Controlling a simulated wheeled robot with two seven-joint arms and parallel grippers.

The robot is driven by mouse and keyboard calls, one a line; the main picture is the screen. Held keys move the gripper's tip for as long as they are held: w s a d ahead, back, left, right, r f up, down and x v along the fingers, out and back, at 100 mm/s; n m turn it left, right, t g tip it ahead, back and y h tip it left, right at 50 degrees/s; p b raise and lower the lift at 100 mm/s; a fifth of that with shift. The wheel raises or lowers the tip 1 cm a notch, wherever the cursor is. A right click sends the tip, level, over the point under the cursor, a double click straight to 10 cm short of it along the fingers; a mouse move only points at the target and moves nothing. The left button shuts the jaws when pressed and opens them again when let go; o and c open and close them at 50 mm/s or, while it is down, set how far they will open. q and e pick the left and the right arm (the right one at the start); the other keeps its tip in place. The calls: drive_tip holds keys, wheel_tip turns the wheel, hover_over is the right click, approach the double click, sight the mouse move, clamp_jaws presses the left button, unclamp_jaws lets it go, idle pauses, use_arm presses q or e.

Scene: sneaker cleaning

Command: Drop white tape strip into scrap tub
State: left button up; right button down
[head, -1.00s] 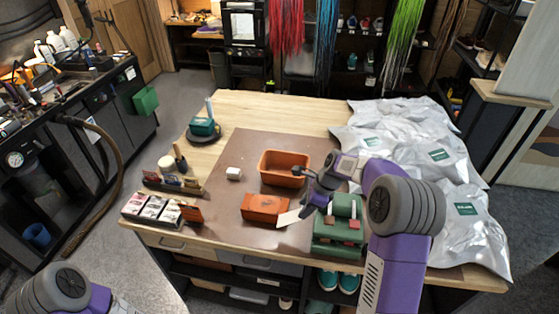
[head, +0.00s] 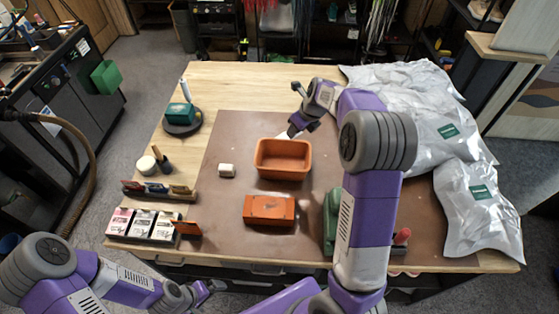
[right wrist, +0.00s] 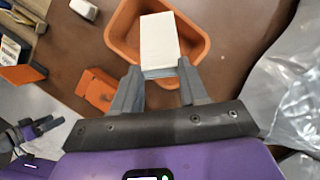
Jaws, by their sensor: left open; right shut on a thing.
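The white tape strip (right wrist: 158,40) is pinched between the fingertips of my right gripper (right wrist: 159,82), with its flat face showing in the right wrist view. In the head view, my right gripper (head: 300,126) is at the far side of the orange scrap tub (head: 283,146), and a bit of the strip (head: 284,135) shows above the tub's far rim. In the right wrist view the strip overlaps the tub (right wrist: 124,38); its height above it is hard to tell. The tub looks empty. My left gripper (head: 213,287) is open and empty by the table's front edge.
An orange block (head: 269,210) lies in front of the tub and a small white block (head: 227,170) left of it. Silver bags (head: 440,135) cover the table's right side. A green tool (head: 331,220) is partly hidden by my right arm. The mat (head: 225,215) has bare room.

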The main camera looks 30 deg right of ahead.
drive_tip(key=shift+w+f+b, duration=0.15)
drive_tip(key=shift+f+b, duration=2)
drive_tip(key=shift+f, duration=0.35)
drive_tip(key=c, duration=0.5)
unclamp_jaws()
drive_tip(key=shift+r, duration=0.1)
drive_tip(key=p+v, duration=0.1)
drive_tip(key=v, duration=0.6)
drive_tip(key=shift+r, duration=0.2)
